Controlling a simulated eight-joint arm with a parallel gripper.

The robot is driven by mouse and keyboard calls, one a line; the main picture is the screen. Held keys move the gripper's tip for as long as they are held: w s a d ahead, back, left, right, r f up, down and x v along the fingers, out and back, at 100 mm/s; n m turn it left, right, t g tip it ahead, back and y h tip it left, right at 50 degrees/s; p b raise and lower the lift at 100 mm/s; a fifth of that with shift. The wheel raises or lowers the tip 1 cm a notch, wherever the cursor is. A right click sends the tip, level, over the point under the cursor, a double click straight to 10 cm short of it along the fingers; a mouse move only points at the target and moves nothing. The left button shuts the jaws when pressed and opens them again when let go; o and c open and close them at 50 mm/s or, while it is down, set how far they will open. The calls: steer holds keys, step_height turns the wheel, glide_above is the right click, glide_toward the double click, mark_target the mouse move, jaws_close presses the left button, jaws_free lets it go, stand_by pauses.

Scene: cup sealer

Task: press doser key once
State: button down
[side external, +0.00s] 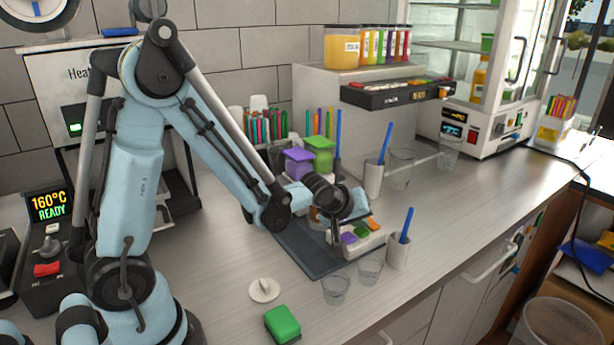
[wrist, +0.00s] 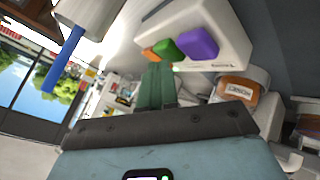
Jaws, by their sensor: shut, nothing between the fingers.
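A small white unit with purple, green and orange keys (side external: 361,232) stands on the dark mat (side external: 298,250) in the side external view. It shows close up in the wrist view (wrist: 232,40), with the purple, green and orange keys in a row. I cannot tell from any readable label which key is the doser key. My gripper (side external: 335,238) is shut and empty, pointing down beside this unit. In the wrist view its fingers (wrist: 158,72) are together, their tips close to the orange and green keys. I cannot tell whether they touch. A labelled brown jar (wrist: 238,88) is beside the unit.
Two clear cups (side external: 336,291) and a white holder with a blue straw (side external: 398,250) stand in front of the unit. Purple and green containers (side external: 318,155) are behind my gripper. A green block (side external: 282,325) and a white disc (side external: 264,290) lie at the front.

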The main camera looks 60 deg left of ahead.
mark_target(358, 231)
steer(key=shift+f, duration=0.2)
steer(key=shift+r, duration=0.1)
stand_by(0.4)
steer(key=shift+r, duration=0.75)
steer(key=shift+r, duration=2.55)
stand_by(0.4)
steer(key=s+d+r+m+g+h, duration=0.1)
steer(key=s+d+m, duration=0.1)
steer(key=s+m, duration=0.3)
steer(key=s+d+r+m+g+h, duration=0.1)
steer(key=s+d+m, duration=0.1)
steer(key=s+m, duration=0.4)
steer(key=s, duration=0.5)
steer(key=shift+s+d, duration=0.15)
